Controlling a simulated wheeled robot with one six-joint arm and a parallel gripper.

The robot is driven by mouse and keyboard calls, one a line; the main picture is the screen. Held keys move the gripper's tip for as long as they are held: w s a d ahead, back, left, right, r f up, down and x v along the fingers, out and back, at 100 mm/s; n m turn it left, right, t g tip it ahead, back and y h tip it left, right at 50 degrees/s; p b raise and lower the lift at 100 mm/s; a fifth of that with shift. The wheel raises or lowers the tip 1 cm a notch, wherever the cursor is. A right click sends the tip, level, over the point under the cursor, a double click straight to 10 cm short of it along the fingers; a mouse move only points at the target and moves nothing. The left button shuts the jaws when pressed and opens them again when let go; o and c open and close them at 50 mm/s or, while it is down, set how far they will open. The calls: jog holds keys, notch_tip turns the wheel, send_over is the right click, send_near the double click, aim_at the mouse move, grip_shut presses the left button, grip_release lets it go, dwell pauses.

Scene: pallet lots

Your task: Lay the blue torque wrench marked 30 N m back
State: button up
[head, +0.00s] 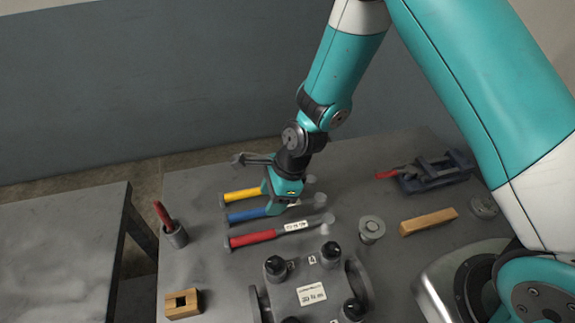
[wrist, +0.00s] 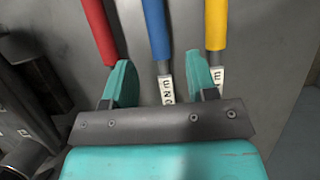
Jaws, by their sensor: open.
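The blue torque wrench (head: 244,215) lies on the grey table between the red wrench (head: 254,237) and the yellow wrench (head: 241,196). My gripper (head: 274,206) is at the blue wrench and hides its middle in the head view. In the wrist view my gripper (wrist: 160,72) is open, with its fingers on either side of the blue wrench (wrist: 157,35). The wrench's white label shows only in part, with its last letters and a zero, so I cannot read the full mark. Whether a finger touches the wrench cannot be told.
A round flange fixture (head: 312,293) with black-capped posts stands in front of the wrenches. A cup (head: 176,237) holding a red-handled tool is at left, near a wooden block (head: 183,304). A wooden bar (head: 429,222) and a dark vise (head: 436,171) are at right.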

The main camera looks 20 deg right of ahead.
jog(key=b+v, duration=0.1)
jog(key=v, duration=1.3)
jog(key=s+d+r+n, duration=0.1)
jog(key=s+r+n, duration=0.5)
jog(key=s+n, duration=0.3)
jog(key=s+r+n, duration=0.7)
jog(key=s+n, duration=0.2)
jog(key=n, duration=0.7)
jog(key=shift+d, duration=0.4)
jog(key=shift+r, duration=0.15)
